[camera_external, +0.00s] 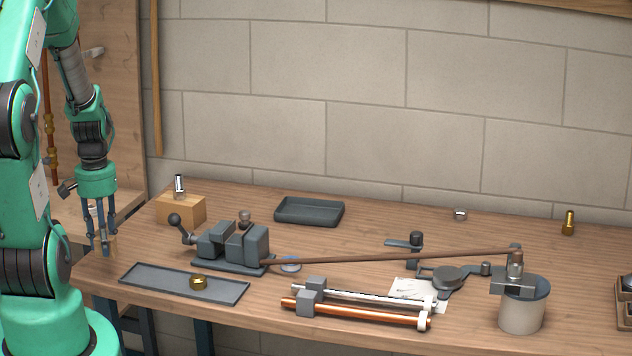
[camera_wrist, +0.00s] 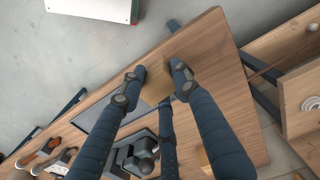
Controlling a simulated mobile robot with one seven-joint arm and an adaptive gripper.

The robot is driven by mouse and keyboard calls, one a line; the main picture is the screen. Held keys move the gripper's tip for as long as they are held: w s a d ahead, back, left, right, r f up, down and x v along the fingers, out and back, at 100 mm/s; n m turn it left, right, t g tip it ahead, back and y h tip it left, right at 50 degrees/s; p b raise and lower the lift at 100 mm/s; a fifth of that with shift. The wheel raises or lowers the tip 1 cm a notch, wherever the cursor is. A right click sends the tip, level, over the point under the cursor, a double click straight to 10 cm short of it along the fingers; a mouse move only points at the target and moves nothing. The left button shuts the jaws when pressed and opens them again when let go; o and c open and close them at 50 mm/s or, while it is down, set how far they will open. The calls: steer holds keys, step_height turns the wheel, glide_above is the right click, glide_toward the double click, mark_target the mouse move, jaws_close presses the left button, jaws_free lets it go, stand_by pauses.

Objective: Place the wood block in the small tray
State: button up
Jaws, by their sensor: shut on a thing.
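My gripper (camera_external: 104,246) is low at the left end of the workbench, with its fingers pointing down. It is shut on a small tan wood block (camera_wrist: 156,90), which shows between the fingertips in the wrist view (camera_wrist: 158,80). The fingers partly hide the block in the external view. Whether it touches the bench is hard to tell. The small tray (camera_external: 325,220), dark with raised sides, stands empty at the back of the bench, well to the right of my gripper. A flat, low grey tray (camera_external: 224,288) near the front edge holds a brass nut (camera_external: 198,282).
A larger wooden block (camera_external: 181,210) with a chrome fitting stands behind and right of my gripper. Pipes (camera_external: 355,308) lie at the front.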

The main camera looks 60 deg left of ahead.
step_height(320, 180, up, 4)
steer(key=shift+f, duration=0.1)
steer(key=shift+w, duration=0.25)
steer(key=w+a+r+m+p, duration=0.1)
steer(key=w+m, duration=0.5)
steer(key=w, duration=0.6)
steer(key=w+a+r+m+p, duration=0.1)
steer(key=w+a+m+p, duration=0.2)
steer(key=w, duration=1)
steer(key=a+m, duration=0.2)
steer(key=shift+a+r+m+p, duration=0.25)
steer(key=shift+a+m+p, duration=0.05)
steer(key=shift+m, duration=0.1)
steer(key=shift+o, duration=0.2)
steer(key=w+d+f+m+p, duration=0.1)
steer(key=w+m, duration=0.2)
steer(key=w, duration=0.5)
steer(key=w+d+f+m+p, duration=0.1)
steer(key=w+m, duration=0.3)
steer(key=w, duration=0.5)
steer(key=shift+d+f+p, duration=0.35)
steer(key=shift+p, duration=0.05)
steer(key=shift+m, duration=0.4)
steer(key=f, duration=0.2)
steer(key=w+f, duration=0.1)
steer(key=f, duration=0.1)
steer(key=shift+d, duration=0.1)
steer(key=shift+f, duration=0.6)
steer(key=shift+c, duration=0.2)
